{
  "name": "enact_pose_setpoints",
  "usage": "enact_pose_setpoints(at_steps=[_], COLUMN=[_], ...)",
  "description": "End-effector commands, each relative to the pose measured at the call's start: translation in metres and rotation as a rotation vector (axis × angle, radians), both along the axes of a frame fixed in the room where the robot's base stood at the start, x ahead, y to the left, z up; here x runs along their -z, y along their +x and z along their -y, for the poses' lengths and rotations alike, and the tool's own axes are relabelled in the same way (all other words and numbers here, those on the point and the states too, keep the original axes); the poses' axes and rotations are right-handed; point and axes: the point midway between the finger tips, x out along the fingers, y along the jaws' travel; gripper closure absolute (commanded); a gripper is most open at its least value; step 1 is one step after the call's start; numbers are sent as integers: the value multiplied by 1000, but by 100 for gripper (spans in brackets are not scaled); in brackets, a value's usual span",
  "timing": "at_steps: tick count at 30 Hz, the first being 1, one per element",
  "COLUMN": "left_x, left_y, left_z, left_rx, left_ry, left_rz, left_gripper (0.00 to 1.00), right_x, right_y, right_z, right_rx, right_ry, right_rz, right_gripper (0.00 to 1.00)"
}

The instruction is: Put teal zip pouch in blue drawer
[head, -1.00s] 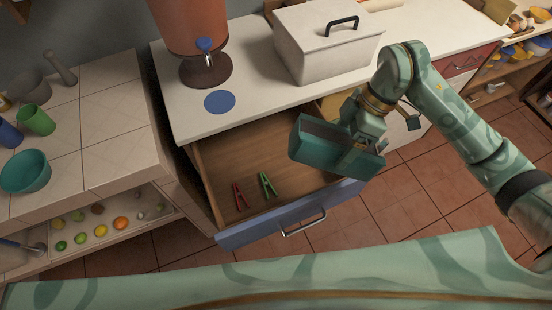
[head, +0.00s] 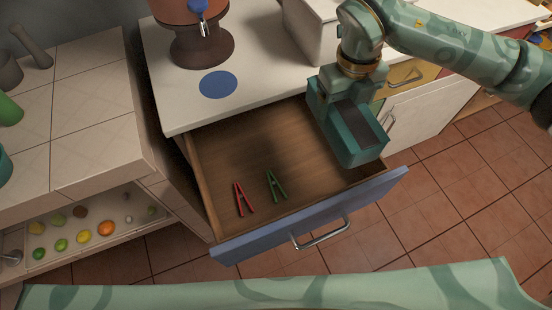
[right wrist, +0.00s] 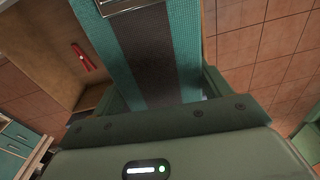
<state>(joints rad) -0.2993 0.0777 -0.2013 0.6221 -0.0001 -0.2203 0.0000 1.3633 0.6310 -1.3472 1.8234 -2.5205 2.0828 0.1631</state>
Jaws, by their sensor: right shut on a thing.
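The teal zip pouch (head: 366,152), with a dark band along it, is held by my right gripper (head: 343,100) over the right part of the open blue drawer (head: 265,233). In the right wrist view the pouch (right wrist: 190,50) fills the space between the fingers, with a zip at the top edge. My right gripper is shut on it. The drawer is pulled out, with a wooden inside and a blue front with a metal handle. The pouch hides the drawer's right side; its height above the floor is hard to tell. My left gripper is not in view.
A red clothes peg (head: 243,198) and a green one (head: 275,186) lie in the drawer's left and middle. The white counter (head: 260,88) with a dispenser (head: 200,40) and white box (head: 310,30) stands behind. A tiled counter (head: 85,140) is at left.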

Motion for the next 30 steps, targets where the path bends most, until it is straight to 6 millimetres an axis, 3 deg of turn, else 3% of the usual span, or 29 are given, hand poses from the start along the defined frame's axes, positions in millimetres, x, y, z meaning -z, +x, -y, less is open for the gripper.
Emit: enact_pose_setpoints(at_steps=[7,18,30], left_x=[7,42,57], left_y=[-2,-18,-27], left_z=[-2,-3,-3], left_rx=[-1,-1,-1], left_ry=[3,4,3], left_rz=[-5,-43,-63], left_gripper=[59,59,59], right_x=[10,118,165], right_y=[4,3,2], right_z=[3,3,2], right_rx=[-72,-69,-69], right_ry=[14,14,15], right_rz=[5,-1,2], right_gripper=[50,50,50])
